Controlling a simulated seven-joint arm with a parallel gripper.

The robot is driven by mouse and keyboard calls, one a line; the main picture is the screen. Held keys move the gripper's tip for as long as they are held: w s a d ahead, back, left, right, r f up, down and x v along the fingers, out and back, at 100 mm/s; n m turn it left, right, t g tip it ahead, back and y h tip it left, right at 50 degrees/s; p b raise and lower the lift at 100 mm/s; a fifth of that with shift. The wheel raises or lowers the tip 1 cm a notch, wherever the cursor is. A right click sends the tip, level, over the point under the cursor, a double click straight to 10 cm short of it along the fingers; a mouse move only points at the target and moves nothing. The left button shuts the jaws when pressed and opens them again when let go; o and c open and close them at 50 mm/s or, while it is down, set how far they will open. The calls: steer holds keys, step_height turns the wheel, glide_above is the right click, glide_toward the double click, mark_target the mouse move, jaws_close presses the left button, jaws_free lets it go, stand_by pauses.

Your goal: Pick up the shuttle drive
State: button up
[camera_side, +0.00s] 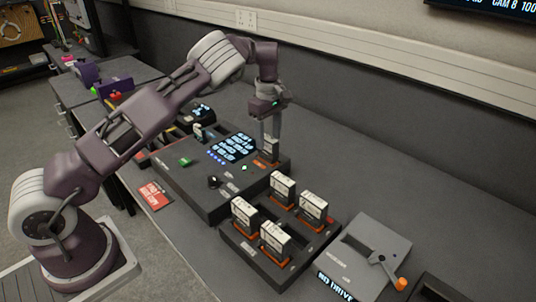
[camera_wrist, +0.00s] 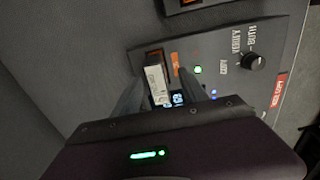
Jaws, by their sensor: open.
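A drive (camera_side: 268,148) with a pale label stands upright in an orange-edged slot at the back right corner of the dark console (camera_side: 205,200). I take it for the shuttle drive, but its label is too small to read. In the wrist view the same drive (camera_wrist: 156,83) shows between my two fingers. My gripper (camera_side: 271,138) points down over it, open, with a finger on each side. My gripper (camera_wrist: 160,92) also shows in the wrist view. I cannot tell whether the fingers touch the drive.
A dark tray (camera_side: 245,247) in front holds several upright drives with orange bases. To its right is a grey device (camera_side: 375,245) with an orange-tipped lever and a "NO DRIVE" display (camera_side: 335,288). The console bears a lit screen (camera_side: 234,147) and a knob (camera_wrist: 254,61).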

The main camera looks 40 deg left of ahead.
mark_target(268, 147)
steer(key=f, duration=0.5)
steer(key=shift+w+a+f, duration=0.15)
steer(key=shift+w+a, duration=0.1)
steer(key=shift+a, duration=0.1)
jaws_close()
